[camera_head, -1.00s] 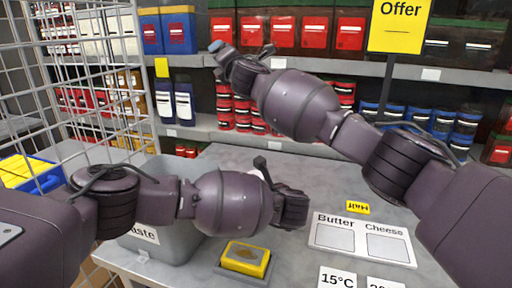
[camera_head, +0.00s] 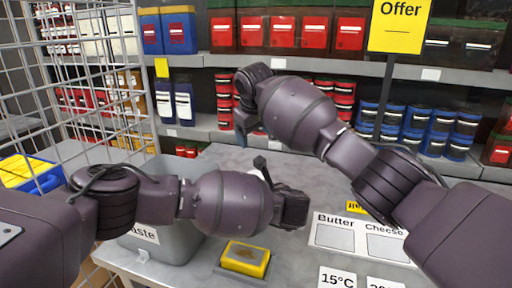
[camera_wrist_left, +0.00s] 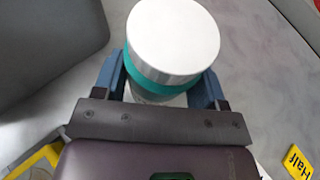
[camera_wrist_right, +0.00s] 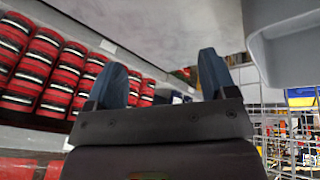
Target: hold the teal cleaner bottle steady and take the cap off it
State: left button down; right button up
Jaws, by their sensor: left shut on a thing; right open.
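The bottle (camera_wrist_left: 160,75) shows from above in the left wrist view, with a broad white round cap (camera_wrist_left: 172,30) on top and a teal band below it. My left gripper (camera_wrist_left: 161,85) is shut on the bottle, one blue finger on each side just below the cap. In the head view my left arm hides nearly all of the bottle. My right gripper (camera_wrist_right: 163,78) is open and empty in its wrist view. In the head view the right gripper (camera_head: 241,132) is above and behind the left one, pointing downward, apart from the bottle.
A grey waste bin (camera_head: 180,245) stands left of the bottle. A yellow sponge (camera_head: 246,257) lies in front, and a Butter and Cheese board (camera_head: 360,240) is at the right. A wire cage (camera_head: 90,80) is at the left, and stocked shelves (camera_head: 205,133) stand behind.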

aim_at(256, 173)
jog(key=s+g, duration=0.1)
jog(key=s, duration=0.1)
jog(key=s+f+m+g, duration=0.1)
jog(key=s+m+g, duration=0.1)
jog(key=s+g, duration=0.1)
jog(key=shift+s+d+f, duration=0.15)
jog(key=shift+s+f, duration=0.1)
jog(key=shift+s, duration=0.05)
jog(key=shift+f, duration=3.95)
jog(key=shift+c, duration=0.2)
jog(key=c, duration=0.9)
jog(key=shift+n, duration=1.7)
jog(key=o, duration=1)
jog(key=shift+r, duration=0.1)
